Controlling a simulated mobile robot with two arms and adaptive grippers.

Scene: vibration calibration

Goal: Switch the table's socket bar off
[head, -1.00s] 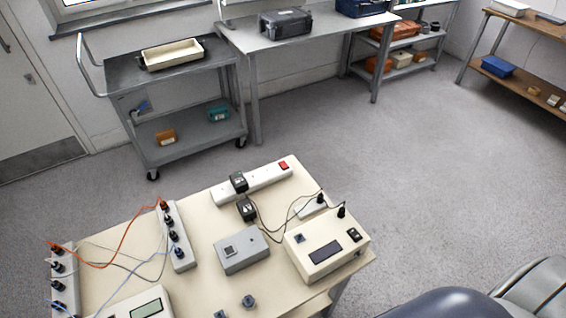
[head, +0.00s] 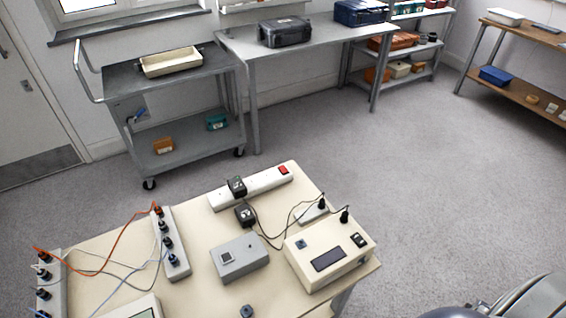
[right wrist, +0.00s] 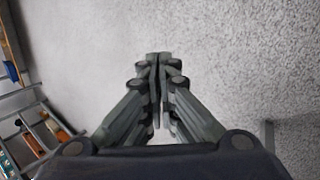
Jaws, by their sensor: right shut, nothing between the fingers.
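The white socket bar (head: 258,187) lies along the far edge of the cream table (head: 205,200). Its red switch (head: 284,170) is at the right end. A black plug adapter (head: 237,187) sits in the bar toward its left end, and a second black adapter (head: 245,216) is just in front of it. Whether the switch is on or off is too small to tell. My right gripper (right wrist: 156,60) is shut and empty in the right wrist view, over bare grey floor. My left gripper is in no view.
A grey box (head: 239,257) and a cream instrument (head: 330,252) with a dark display stand in front of the bar. Thin dark cables loop to the right. White connector strips (head: 171,243) with orange and pale leads are on the left.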

